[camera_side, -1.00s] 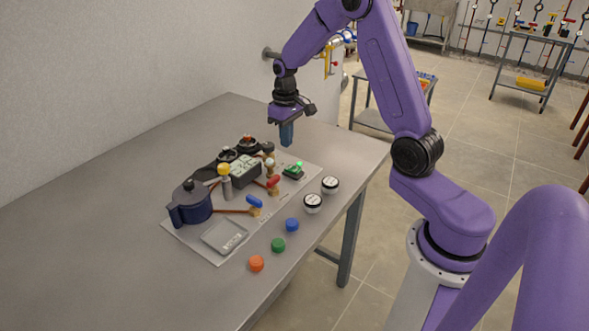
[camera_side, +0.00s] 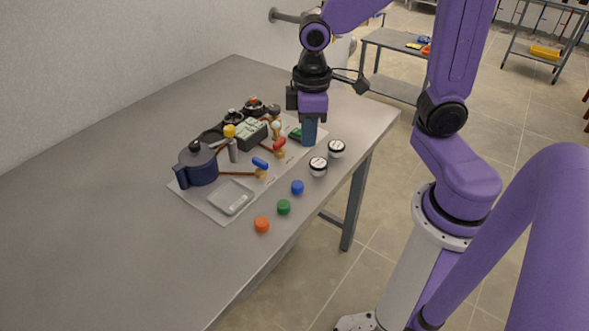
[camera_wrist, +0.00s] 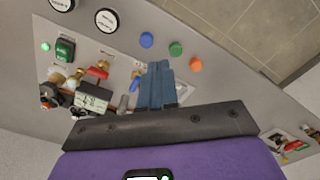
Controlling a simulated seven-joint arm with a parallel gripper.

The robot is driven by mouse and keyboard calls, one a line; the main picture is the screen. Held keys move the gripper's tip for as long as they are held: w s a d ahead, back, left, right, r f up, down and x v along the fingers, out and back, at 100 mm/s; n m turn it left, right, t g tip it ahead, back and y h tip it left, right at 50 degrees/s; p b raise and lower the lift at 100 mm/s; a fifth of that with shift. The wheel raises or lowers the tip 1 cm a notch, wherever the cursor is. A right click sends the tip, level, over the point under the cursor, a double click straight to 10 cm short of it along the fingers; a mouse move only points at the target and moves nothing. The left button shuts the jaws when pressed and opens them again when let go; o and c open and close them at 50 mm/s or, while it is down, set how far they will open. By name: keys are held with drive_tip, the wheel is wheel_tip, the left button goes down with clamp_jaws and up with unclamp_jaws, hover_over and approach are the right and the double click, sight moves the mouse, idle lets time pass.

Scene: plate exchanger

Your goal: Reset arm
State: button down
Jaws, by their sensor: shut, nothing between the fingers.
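My gripper (camera_side: 309,131) hangs fingers-down in the side view, above the right part of the mat. Its blue fingers are together with nothing between them; the closed fingers (camera_wrist: 156,84) also show in the wrist view. The plate exchanger set-up stands on a light mat (camera_side: 203,206). It has a dark blue pot (camera_side: 197,168), a grey-green block (camera_side: 250,133), a red-handled valve (camera_side: 279,145) and a blue-handled valve (camera_side: 260,164). A green switch box (camera_side: 295,134) is partly behind the fingers in the side view. In the wrist view the switch box (camera_wrist: 64,49) has a lit green lamp (camera_wrist: 45,47) beside it.
On the grey table (camera_side: 110,200), two white-faced gauges (camera_side: 318,166) and blue (camera_side: 297,187), green (camera_side: 284,207) and orange (camera_side: 262,225) caps stand near the front edge. A small tray (camera_side: 231,197) lies on the mat. The table's left side is clear.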

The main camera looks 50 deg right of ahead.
drive_tip(key=s+r+n, duration=0.1)
drive_tip(key=s+n, duration=0.3)
drive_tip(key=s, duration=1)
drive_tip(key=shift+d+n, duration=0.15)
drive_tip(key=shift+n, duration=0.25)
